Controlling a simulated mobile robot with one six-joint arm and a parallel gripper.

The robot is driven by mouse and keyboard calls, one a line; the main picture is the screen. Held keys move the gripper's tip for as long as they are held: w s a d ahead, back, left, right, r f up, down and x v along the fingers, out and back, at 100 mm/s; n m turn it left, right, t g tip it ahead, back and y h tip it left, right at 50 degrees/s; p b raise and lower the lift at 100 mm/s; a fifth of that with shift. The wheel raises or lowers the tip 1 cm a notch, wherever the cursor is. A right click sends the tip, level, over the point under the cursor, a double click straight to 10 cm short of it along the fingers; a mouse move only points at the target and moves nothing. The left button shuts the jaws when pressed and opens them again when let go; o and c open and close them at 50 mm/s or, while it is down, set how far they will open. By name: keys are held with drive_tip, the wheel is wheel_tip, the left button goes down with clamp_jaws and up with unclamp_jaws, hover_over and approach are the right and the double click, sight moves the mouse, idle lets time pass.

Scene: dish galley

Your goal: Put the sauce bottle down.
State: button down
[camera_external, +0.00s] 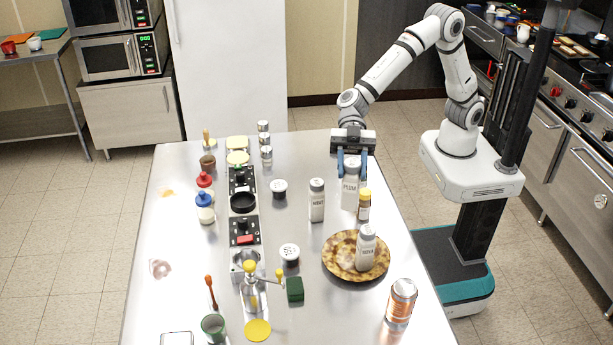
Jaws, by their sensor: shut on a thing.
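A pale sauce bottle (349,191) with a dark-lettered label that seems to read PLUM is upright at the right side of the steel table. My gripper (352,164) comes down from above, with its blue fingers shut on the upper part of this bottle. The fingers hide part of its top. I cannot tell whether its base touches the table. A similar bottle (317,203) stands just to its left. Another similar bottle (366,252) stands upright on a brown patterned plate (335,264).
A small yellow-capped jar (363,207) stands close in front of the held bottle. An orange can (400,302) is at the front right. The table's right edge is near.

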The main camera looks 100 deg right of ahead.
wheel_tip(320, 180, down, 15)
drive_tip(key=shift+s+a, duration=0.3)
drive_tip(key=shift+a, duration=0.05)
idle(0.3)
drive_tip(key=shift+f, duration=0.1)
drive_tip(key=shift+f, duration=0.4)
drive_tip(key=c, duration=0.9)
unclamp_jaws()
